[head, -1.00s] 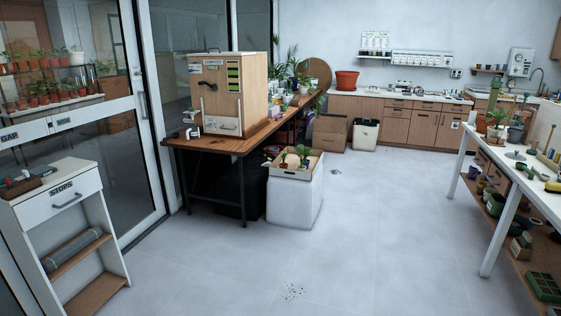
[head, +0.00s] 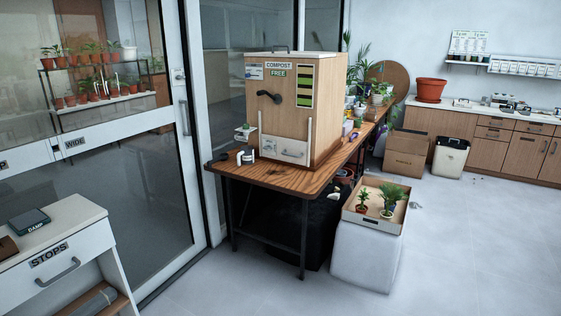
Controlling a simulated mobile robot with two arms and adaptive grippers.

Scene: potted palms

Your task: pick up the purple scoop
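I cannot make out a purple scoop for sure in the head view. A small purple item (head: 354,136) shows on the wooden table (head: 240,172), just right of the compost box, but it is too small to tell what it is. Neither of my grippers is in view.
A wooden compost box (head: 285,110) stands on the table. Below and right, a tray (head: 368,220) with potted plants sits on a white block (head: 362,258). A white drawer cabinet (head: 55,250) stands at the near left by the glass door.

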